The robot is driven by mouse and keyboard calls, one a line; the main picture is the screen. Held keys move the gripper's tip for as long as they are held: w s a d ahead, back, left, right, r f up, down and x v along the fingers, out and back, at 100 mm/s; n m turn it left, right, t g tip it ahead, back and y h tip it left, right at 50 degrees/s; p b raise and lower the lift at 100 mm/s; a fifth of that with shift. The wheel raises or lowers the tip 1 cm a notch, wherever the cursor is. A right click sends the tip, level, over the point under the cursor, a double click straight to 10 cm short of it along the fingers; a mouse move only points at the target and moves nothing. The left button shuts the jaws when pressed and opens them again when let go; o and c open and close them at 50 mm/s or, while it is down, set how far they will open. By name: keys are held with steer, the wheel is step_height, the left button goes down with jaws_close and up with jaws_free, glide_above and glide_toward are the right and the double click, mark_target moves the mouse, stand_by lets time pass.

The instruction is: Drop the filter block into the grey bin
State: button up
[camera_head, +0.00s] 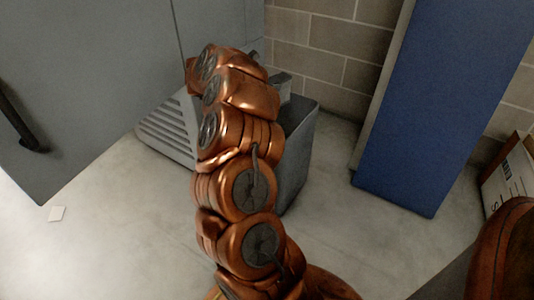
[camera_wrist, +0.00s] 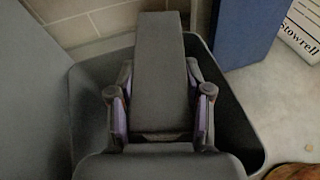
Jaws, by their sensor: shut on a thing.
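The filter block (camera_wrist: 158,65) is a long dark grey slab. In the wrist view it stands between the two fingers of my gripper (camera_wrist: 161,110), which is shut on it. The grey bin (camera_wrist: 237,128) is open-topped and lies below and around the block in that view, its dark inside visible on the right. The block appears above the bin opening; its height over the rim is hard to tell. In the head view the bin (camera_head: 300,155) stands on the floor with a slatted left side, partly hidden by my arm. My gripper is mostly hidden there.
A grey cabinet (camera_head: 85,80) stands at the left and a block wall (camera_head: 320,50) behind. A blue panel (camera_head: 430,110) stands right of the bin. A white lettered box (camera_head: 512,180) is at the far right.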

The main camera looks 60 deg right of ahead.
steer(key=shift+f, duration=0.45)
steer(key=o, duration=1.3)
steer(key=v, duration=1.2)
steer(key=shift+f, duration=0.1)
